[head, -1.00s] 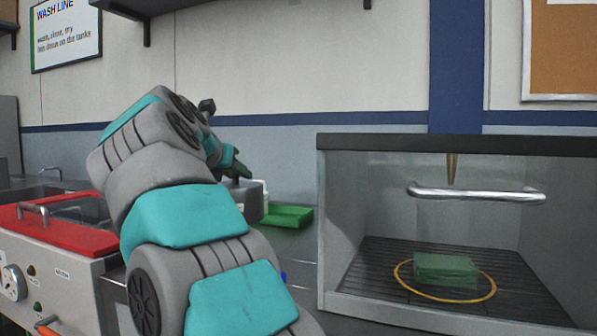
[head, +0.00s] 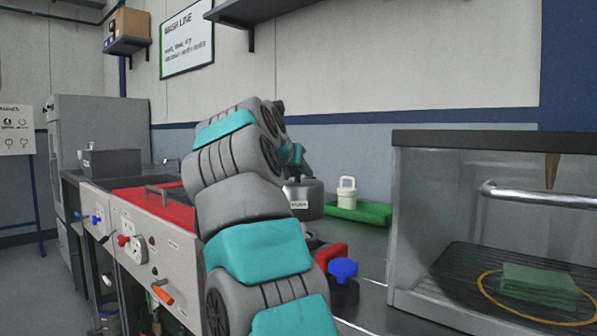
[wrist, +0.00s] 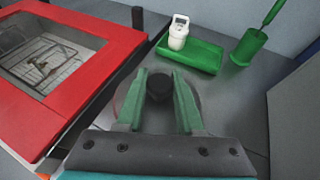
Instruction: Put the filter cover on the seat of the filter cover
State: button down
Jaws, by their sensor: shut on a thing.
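My gripper (wrist: 160,82) has its green fingers on either side of a black round knob (wrist: 160,88), shut on it. The knob sits over a grey round can (head: 303,198), which shows beyond my arm in the head view. A white piece with a loop handle (head: 347,192) stands upright on a green tray (head: 372,213). It also shows in the wrist view (wrist: 179,32), beyond the fingertips and apart from them. I cannot tell for sure whether this white piece is the filter cover. No seat is clearly recognisable.
A red-rimmed tank (wrist: 112,75) with a wire rack is at left. A green cup (wrist: 248,47) stands right of the tray.

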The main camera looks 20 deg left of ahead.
jog(key=shift+f+b, duration=2.75)
jog(key=shift+f, duration=0.35)
jog(key=shift+f, duration=0.2)
jog(key=shift+c, duration=2.3)
grip_release()
